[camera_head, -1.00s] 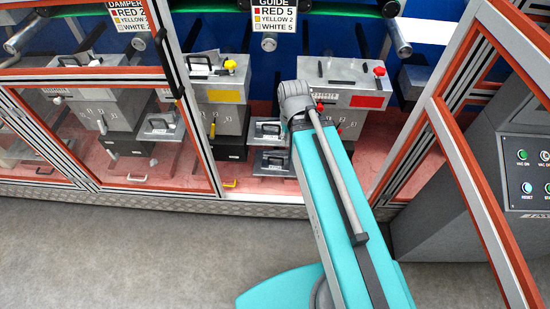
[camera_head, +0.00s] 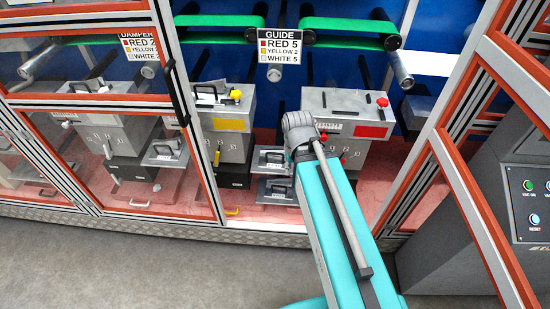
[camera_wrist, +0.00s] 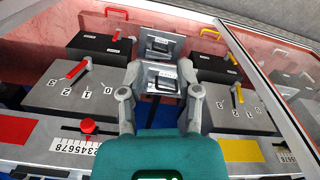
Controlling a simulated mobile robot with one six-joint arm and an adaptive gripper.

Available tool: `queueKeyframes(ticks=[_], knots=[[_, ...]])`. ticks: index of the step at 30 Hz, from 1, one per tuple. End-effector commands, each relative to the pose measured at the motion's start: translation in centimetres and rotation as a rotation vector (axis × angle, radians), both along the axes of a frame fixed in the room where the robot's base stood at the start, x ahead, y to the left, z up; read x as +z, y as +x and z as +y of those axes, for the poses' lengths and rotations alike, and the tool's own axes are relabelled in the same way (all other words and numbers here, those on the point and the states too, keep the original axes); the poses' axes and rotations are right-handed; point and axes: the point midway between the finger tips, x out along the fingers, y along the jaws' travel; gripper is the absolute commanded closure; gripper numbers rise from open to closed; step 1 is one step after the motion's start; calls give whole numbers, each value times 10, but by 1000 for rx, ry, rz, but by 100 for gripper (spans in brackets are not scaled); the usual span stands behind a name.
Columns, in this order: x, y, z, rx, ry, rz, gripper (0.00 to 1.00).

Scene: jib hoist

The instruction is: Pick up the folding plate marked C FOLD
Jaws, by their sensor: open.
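Two small grey plates with black handles sit one behind the other between machine blocks. In the wrist view the near plate (camera_wrist: 152,80) lies between and beyond my fingers, and the far plate (camera_wrist: 158,46) is behind it. They also show in the head view as an upper plate (camera_head: 270,158) and a lower plate (camera_head: 274,190), left of my arm. Their labels are too small to read, so I cannot tell which is C FOLD. My gripper (camera_wrist: 161,88) is open, its fingers apart, with nothing visibly held.
A block with a red patch (camera_head: 345,115) and one with a yellow patch (camera_head: 226,121) flank the plates. Another handled plate (camera_head: 165,151) is farther left. Orange-edged door frames (camera_head: 455,165) stand either side of the opening. A control cabinet (camera_head: 520,215) is at right.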

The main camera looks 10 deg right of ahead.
Motion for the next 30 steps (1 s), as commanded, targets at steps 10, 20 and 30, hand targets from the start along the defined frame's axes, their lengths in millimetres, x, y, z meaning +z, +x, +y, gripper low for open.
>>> queueKeyframes(ticks=[10, 20, 30], knots=[[-14, 6, -1, -31, -34, -11, 66], [-65, 34, -5, -184, -194, -84, 66], [-113, 71, -4, -367, -368, -242, 66]])
